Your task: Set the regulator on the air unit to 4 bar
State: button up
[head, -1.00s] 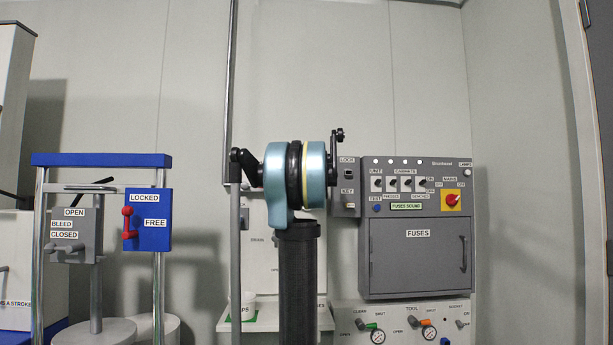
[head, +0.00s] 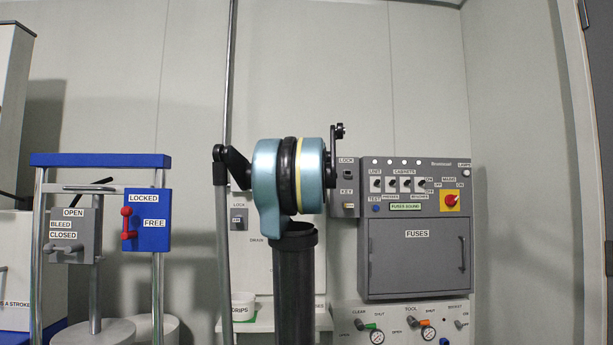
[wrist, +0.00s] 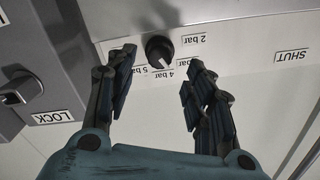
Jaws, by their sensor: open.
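The regulator knob (wrist: 160,50) is dark and round, on a pale panel in the wrist view, which shows its labels upside down. A pale mark on its lower rim appears to point near the 4 bar label (wrist: 174,75). The 5 bar (wrist: 151,71) and 2 bar (wrist: 194,39) labels lie to either side; another label is partly covered by the right finger. My gripper (wrist: 159,60) is open, its fingers on either side of the knob's lower area with visible gaps. I cannot tell how far the tips are from the panel. In the head view my arm hides the gripper.
A grey box with a LOCK label (wrist: 50,117) stands close left of my gripper in the wrist view. A SHUT label (wrist: 291,56) is at right. In the head view, the grey fuse cabinet (head: 417,262) and blue-topped frame (head: 100,160) flank my arm.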

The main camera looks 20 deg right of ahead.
jog(key=v, duration=0.6)
jog(key=shift+s, duration=0.1)
jog(key=s+a+n, duration=0.2)
jog(key=s+n, duration=0.3)
jog(key=x, duration=1.7)
jog(key=shift+d, duration=0.2)
jog(key=c, duration=1)
